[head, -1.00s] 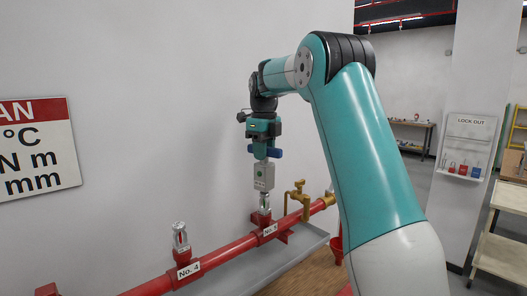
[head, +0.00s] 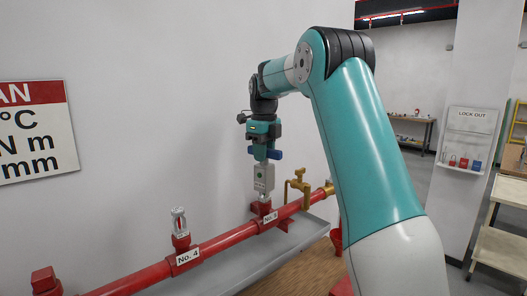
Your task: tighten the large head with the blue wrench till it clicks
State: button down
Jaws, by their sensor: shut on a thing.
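My gripper (head: 263,150) points down and is shut on the blue wrench (head: 276,154), whose blue part sticks out at the right of the jaws. A grey block-shaped body (head: 264,178) hangs straight below the jaws, upright. Its lower end is down over the sprinkler head on the numbered fitting (head: 264,208), at the right part of the red pipe. That head is mostly hidden by the grey body, so I cannot tell how fully it is seated. Another silver head (head: 179,222) stands upright on the fitting marked No. 4.
The red pipe (head: 220,244) runs along the wall above a grey ledge (head: 290,245). A brass valve (head: 300,187) stands close to the right of the grey body. A red capped fitting (head: 44,281) is at lower left. A lock-out board (head: 470,140) hangs further back.

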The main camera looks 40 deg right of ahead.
jog(key=shift+f+b, duration=0.8)
jog(key=shift+f, duration=0.7)
jog(key=shift+r, duration=0.1)
jog(key=shift+m+p, duration=0.3)
jog(key=shift+m, duration=0.2)
jog(key=shift+m+p, duration=0.55)
jog(key=shift+m, duration=0.85)
jog(key=shift+n, duration=0.4)
